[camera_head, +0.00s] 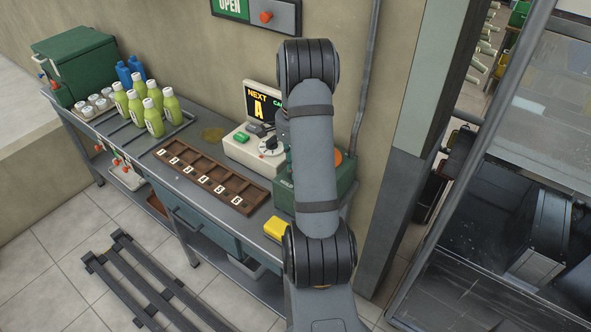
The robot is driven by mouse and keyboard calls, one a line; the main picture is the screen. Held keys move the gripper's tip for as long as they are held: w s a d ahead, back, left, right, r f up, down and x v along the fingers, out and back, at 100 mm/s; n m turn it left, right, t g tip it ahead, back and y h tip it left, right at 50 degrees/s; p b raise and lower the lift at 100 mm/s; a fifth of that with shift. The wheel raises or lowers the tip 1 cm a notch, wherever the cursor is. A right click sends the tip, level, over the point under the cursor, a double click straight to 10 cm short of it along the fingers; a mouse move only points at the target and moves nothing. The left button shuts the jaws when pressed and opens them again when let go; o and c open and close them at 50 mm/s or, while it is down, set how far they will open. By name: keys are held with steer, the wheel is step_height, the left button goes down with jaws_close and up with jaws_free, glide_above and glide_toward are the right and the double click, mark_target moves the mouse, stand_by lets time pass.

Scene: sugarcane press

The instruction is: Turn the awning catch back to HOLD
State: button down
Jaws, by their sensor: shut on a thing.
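A green box (284,197) stands at the right end of the counter, mostly behind my arm. White lettering on its left side looks like HOLD. An orange part (338,157) shows on it to the right of my arm. The catch itself cannot be made out, and its setting is hidden. My arm rises from the bottom of the picture and covers the middle of this box. My gripper is hidden behind the arm, so its fingers and anything between them do not show.
A cream console (240,153) with a dial and a lit screen (259,103) stands left of the arm. A brown divided tray (211,176), a yellow block (276,228) and several green bottles (153,118) are on the counter. A grey pipe (367,80) runs down the wall.

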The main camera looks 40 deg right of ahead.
stand_by(0.4)
steer(key=c, duration=1.6)
jaws_free()
steer(key=shift+c, duration=0.2)
step_height(320, 180, up, 12)
step_height(320, 180, down, 12)
